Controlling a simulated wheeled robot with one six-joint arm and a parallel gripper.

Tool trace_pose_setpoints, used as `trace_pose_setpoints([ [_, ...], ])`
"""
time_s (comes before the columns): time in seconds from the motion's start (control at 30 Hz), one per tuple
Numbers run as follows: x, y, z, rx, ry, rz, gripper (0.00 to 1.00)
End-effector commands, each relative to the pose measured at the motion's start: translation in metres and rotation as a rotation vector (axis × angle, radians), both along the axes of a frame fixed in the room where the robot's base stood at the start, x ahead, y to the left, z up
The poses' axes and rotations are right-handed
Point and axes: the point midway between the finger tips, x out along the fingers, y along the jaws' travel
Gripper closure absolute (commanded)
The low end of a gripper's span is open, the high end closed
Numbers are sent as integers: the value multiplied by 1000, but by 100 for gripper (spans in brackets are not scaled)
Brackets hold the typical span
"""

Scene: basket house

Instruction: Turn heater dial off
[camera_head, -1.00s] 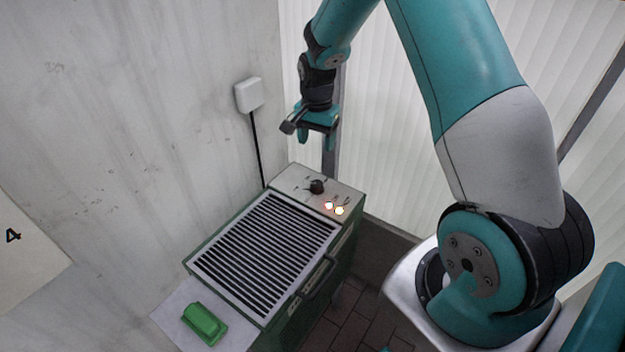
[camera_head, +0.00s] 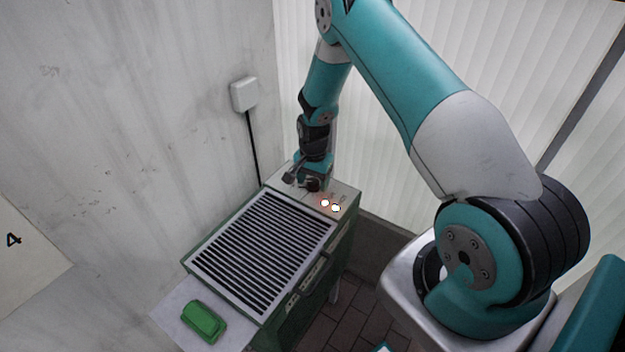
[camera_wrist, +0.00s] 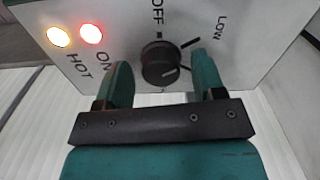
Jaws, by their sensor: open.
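The heater's black round dial (camera_wrist: 160,62) sits on the pale control panel, with OFF printed above it and LOW at the upper right in the wrist view. A white mark on the dial faces right, away from OFF. My gripper (camera_wrist: 160,68) is open, with one teal finger on each side of the dial. Whether the fingers touch it cannot be told. In the head view my gripper (camera_head: 312,178) is down at the panel and partly hides the dial. A red ON light (camera_wrist: 91,33) and a yellowish HOT light (camera_wrist: 58,37) are lit.
The heater's slatted grille (camera_head: 262,252) lies in front of the panel. A green object (camera_head: 203,320) rests on the pale side shelf. A white wall box (camera_head: 244,95) with a black cable is behind, and a pale slatted wall stands at the right.

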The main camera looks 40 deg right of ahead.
Motion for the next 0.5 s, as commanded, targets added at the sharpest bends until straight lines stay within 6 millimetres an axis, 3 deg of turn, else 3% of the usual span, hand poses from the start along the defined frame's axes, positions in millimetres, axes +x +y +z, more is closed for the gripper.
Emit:
trace_pose_setpoints([
  [0.07,0,0,0,0,0,0,37],
  [0.1,0,0,0,0,0,0,42],
  [0.3,0,0,0,0,0,0,86],
  [0.5,0,1,0,1,0,8,86],
])
